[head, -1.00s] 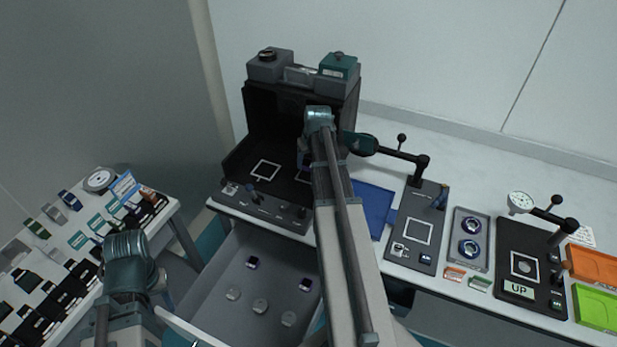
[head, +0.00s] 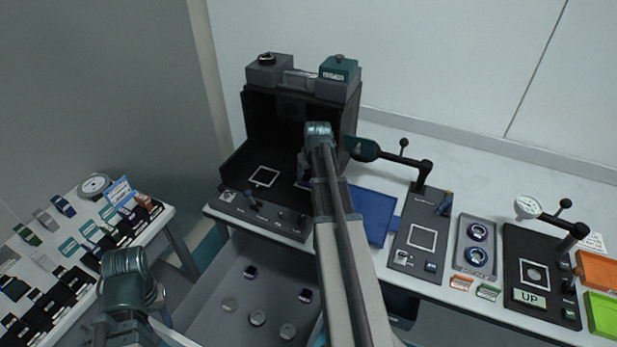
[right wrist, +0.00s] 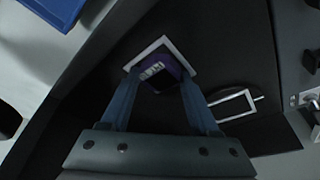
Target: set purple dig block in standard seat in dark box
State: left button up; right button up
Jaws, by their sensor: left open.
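The dark box (head: 235,162) stands open on the table, with two white square outlines on its black floor. The left outline (head: 264,176) is bare in the head view; the right one is mostly behind my right arm. The purple block (right wrist: 160,73) is over the right outline (right wrist: 186,59) in the right wrist view, slightly turned against it. My right gripper (right wrist: 161,79) has a finger on each side of the block, seemingly touching it. Whether the block rests fully on the floor cannot be told. My left gripper (head: 127,262) is open and empty, near the left side table.
A blue tray (head: 370,215) lies right of the box. Black panels with lever arms (head: 420,238) stand further right. The left side table (head: 150,225) holds many small items.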

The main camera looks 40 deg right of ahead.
jog(key=o, duration=0.5)
jog(key=shift+c, duration=0.2)
pick_arm(q)
notch_tip(320, 180, up, 12)
jog(key=p, duration=1.2)
pick_arm(e)
jog(key=v, duration=1.2)
jog(key=shift+r, duration=0.15)
pick_arm(q)
jog(key=shift+f, duration=0.15)
